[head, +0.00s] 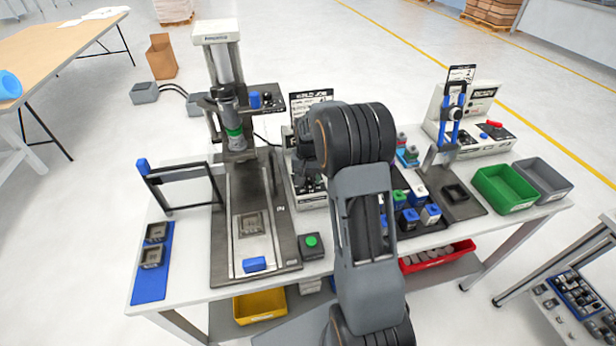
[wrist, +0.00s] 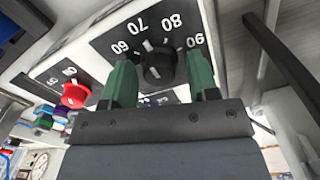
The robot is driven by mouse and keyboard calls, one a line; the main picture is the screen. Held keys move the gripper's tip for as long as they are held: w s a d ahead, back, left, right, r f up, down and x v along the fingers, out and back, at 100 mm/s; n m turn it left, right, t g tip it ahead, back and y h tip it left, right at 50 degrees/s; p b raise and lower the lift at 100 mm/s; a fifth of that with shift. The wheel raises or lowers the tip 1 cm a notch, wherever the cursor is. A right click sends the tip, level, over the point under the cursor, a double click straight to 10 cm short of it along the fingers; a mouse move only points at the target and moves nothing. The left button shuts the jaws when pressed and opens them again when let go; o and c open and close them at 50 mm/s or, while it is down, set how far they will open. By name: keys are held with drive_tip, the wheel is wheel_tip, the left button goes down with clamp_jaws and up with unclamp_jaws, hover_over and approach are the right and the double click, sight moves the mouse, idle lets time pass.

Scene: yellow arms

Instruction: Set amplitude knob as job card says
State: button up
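In the wrist view, a black knob (wrist: 158,66) sits on a dark dial plate marked 60, 70, 80 and 90. A white mark at its edge lies near the 70. My gripper (wrist: 161,76) has its two green fingers apart, one on each side of this knob, with visible gaps. A red knob (wrist: 75,95) with its own scale is at the left. No label shows which knob is amplitude. In the head view, the job card (head: 311,102) stands behind my arm, its text too small to read. The control box (head: 312,197) below it is mostly hidden by my arm.
A press (head: 228,125) with a tall column stands left of the control box. A green push button (head: 311,241) is in front. Coloured blocks (head: 409,216) and a second fixture (head: 452,125) stand right of my arm. A blue mat (head: 153,284) lies at the table's left.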

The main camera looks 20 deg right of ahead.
sight(309, 190)
drive_tip(key=shift+o, duration=0.2)
wheel_tip(309, 190, up, 14)
drive_tip(key=b, duration=0.1)
idle(0.5)
drive_tip(key=shift+f, duration=0.1)
idle(0.3)
drive_tip(key=s+a+n+t, duration=0.2)
drive_tip(key=s+a, duration=0.3)
drive_tip(key=s, duration=0.6)
drive_tip(key=s+a+n+t, duration=0.2)
drive_tip(key=s+a, duration=0.3)
drive_tip(key=s, duration=0.6)
drive_tip(key=shift+a+n, duration=0.2)
drive_tip(key=shift+n, duration=0.5)
